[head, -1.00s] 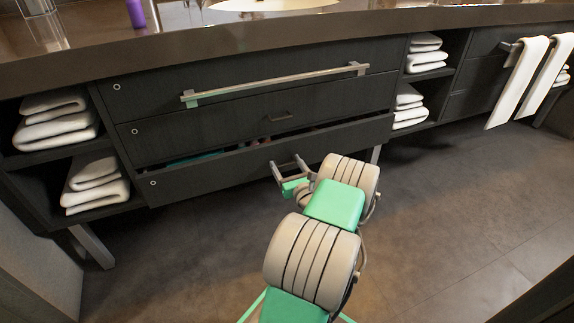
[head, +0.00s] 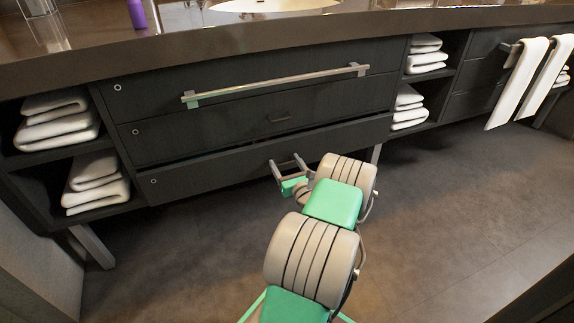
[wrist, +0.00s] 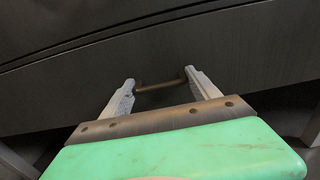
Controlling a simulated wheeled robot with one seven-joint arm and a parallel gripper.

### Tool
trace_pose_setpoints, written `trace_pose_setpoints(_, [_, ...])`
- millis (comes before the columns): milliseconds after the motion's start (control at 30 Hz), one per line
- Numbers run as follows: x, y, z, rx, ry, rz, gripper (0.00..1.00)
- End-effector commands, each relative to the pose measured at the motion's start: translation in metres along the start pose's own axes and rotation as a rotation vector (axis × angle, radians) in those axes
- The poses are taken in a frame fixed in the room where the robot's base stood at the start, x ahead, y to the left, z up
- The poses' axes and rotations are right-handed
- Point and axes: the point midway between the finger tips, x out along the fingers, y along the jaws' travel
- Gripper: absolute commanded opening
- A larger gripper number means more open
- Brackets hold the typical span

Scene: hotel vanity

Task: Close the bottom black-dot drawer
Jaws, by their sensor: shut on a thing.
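The bottom drawer (head: 215,173) is a dark wood front with a small round mark at its left end. It stands slightly out from the cabinet, with a thin dark gap along its top edge. My gripper (head: 287,163) is at the middle of this drawer front. In the wrist view my gripper (wrist: 160,85) has its two fingers on either side of the drawer's small bar handle (wrist: 160,86), shut on it. In the head view the handle is hidden by the fingers.
Above are the middle drawer (head: 250,122) and the top drawer (head: 240,75) with a long metal bar (head: 275,84). Folded towels lie in open shelves at left (head: 95,180) and right (head: 410,110). Open floor (head: 450,190) lies to the right.

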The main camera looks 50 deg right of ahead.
Motion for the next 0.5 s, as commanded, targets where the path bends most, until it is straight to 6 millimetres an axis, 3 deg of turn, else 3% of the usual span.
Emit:
trace_pose_setpoints(200, [0.033,-0.005,0.002,-0.008,-0.003,-0.011,0.00])
trace_pose_setpoints(500, [0.036,-0.006,0.003,-0.011,-0.007,-0.013,0.00])
